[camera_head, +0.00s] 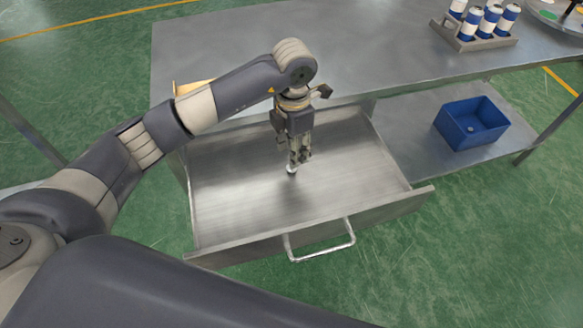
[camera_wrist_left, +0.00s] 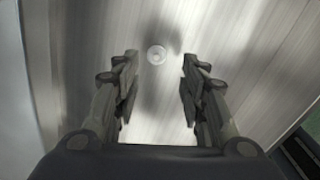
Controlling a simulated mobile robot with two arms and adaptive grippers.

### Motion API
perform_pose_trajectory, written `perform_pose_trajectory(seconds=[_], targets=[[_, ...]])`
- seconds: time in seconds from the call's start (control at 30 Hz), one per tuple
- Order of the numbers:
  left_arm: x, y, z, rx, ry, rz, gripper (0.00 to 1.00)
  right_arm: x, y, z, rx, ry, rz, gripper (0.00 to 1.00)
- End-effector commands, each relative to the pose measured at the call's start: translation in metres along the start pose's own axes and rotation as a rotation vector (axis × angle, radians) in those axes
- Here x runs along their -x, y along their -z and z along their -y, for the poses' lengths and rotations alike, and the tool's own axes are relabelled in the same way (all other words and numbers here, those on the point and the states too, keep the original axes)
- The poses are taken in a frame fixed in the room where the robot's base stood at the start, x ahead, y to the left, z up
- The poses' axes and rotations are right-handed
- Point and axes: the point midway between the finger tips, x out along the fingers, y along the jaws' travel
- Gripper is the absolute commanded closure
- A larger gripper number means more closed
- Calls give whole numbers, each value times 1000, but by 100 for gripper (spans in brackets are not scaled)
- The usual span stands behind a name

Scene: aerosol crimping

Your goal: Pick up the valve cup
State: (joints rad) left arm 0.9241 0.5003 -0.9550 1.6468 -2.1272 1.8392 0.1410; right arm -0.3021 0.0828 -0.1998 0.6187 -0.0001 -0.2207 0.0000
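The valve cup (camera_wrist_left: 157,54) is a small, pale round piece lying on the metal floor of the open drawer. It shows in the left wrist view ahead of and between the fingertips. In the head view the cup (camera_head: 291,170) is a small light spot at the tips of my left gripper (camera_head: 297,163), which points down into the drawer. My left gripper is open, and its two fingers stand apart with nothing between them in the wrist view (camera_wrist_left: 158,85). A gap between fingers and cup shows there. My right gripper is not in view.
The drawer (camera_head: 235,190) is pulled out, with a bar handle (camera_head: 322,255) at its front and low walls around it. The metal table (camera_head: 370,55) lies behind. A rack of cans (camera_head: 470,42) stands on it. A blue bin (camera_head: 470,122) rests on a lower shelf.

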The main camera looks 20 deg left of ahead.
Motion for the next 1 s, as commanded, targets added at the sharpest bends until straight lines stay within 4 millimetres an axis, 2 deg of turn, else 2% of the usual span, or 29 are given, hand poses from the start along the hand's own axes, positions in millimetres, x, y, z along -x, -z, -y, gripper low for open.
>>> perform_pose_trajectory(seconds=[0.27, 0.5, 0.63, 0.83, 1.0], targets=[[-24, 1, -1, 0, 2, -2, 61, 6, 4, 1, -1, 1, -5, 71], [-59, 2, -4, 1, 2, -1, 61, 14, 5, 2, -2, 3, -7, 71], [-67, 1, -5, 0, 0, 1, 61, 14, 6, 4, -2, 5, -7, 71], [-68, 1, -5, -1, -1, 1, 61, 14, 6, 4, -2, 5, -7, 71], [-68, 1, -5, -1, -1, 1, 82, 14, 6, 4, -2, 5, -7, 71]])
